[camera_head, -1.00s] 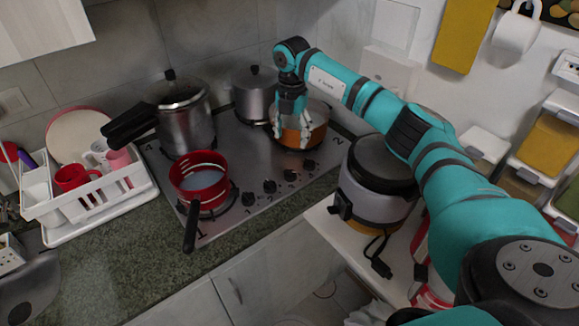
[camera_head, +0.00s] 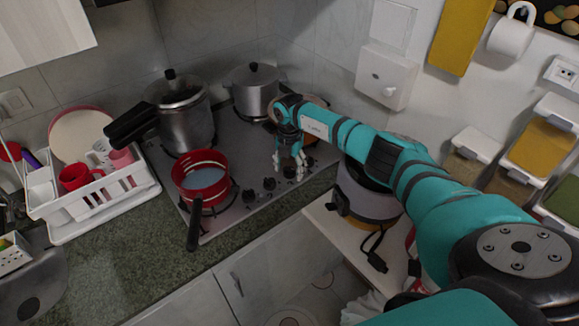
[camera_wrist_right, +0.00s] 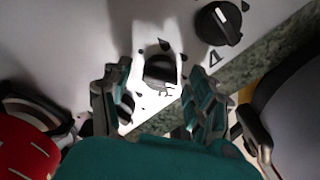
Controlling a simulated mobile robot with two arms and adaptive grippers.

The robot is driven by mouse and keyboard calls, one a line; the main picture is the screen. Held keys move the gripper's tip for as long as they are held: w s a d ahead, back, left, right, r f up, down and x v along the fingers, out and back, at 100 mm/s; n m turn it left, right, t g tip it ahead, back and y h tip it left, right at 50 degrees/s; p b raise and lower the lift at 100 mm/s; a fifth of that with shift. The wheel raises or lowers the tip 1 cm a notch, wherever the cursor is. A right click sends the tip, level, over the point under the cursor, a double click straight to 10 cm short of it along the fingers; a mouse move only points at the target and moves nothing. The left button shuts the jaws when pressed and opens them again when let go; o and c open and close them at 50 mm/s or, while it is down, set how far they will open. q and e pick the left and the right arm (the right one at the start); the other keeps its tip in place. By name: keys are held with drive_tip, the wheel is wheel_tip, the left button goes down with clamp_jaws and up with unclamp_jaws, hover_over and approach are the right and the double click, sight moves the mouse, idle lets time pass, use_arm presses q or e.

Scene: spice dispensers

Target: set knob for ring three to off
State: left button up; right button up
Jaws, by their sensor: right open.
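The stove's front row of dark knobs shows in the head view, with knobs (camera_head: 249,197) and (camera_head: 269,184) left of my right gripper (camera_head: 289,165). My right gripper points down over the row, open and empty. In the right wrist view, a dark knob (camera_wrist_right: 160,69) lies between the spread fingers of my right gripper (camera_wrist_right: 160,78), with no clear contact. Another knob (camera_wrist_right: 219,22) with a white pointer line is to its upper right. The printed marks are too small to tell ring numbers surely. My left gripper is not in view.
A red pot (camera_head: 200,172) stands left of the knobs. A pressure cooker (camera_head: 183,112) and a steel pot (camera_head: 255,88) stand behind. An orange pan (camera_head: 318,103) is partly hidden by my arm. A rice cooker (camera_head: 365,203) stands right of the stove.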

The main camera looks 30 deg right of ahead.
drive_tip(key=c, duration=1.2)
drive_tip(key=shift+o, duration=0.2)
